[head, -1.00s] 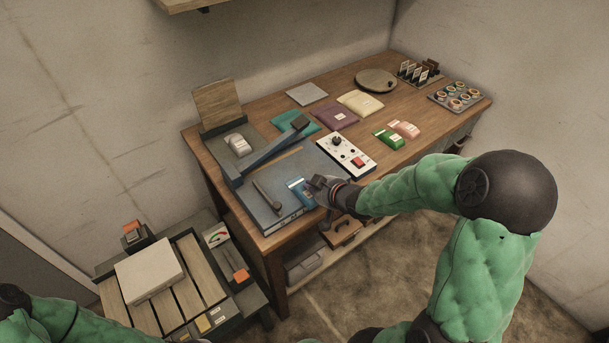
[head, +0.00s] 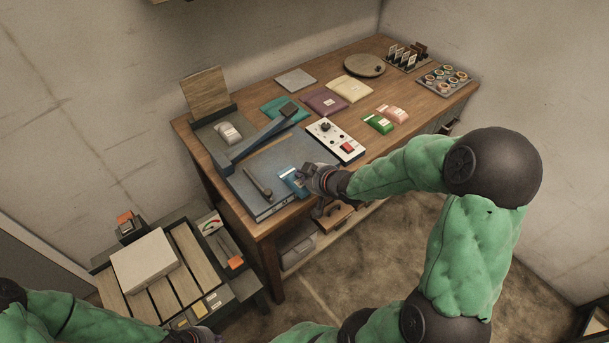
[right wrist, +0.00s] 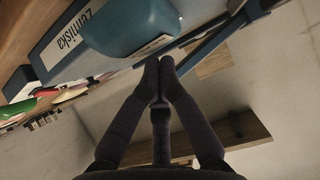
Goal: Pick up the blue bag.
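The blue bag (head: 291,181) is a small blue packet with a pale label, at the front right corner of the flat grey-blue machine (head: 268,170). My right gripper (head: 307,174) is at its right end. In the right wrist view the fingertips (right wrist: 158,66) are together at the pale edge of the blue bag (right wrist: 128,26). The fingers look shut on that edge, though the contact is partly hidden. My left gripper (head: 197,336) shows only in part at the bottom edge of the head view; its fingers cannot be made out.
A white control box (head: 335,140) stands right of the machine. Green (head: 378,124) and pink (head: 396,115) packets lie beyond it. Teal, purple (head: 325,101) and cream (head: 350,89) bags lie behind. The machine's blue lever arm (head: 262,137) is raised at the back. A low bench (head: 248,285) stands at left.

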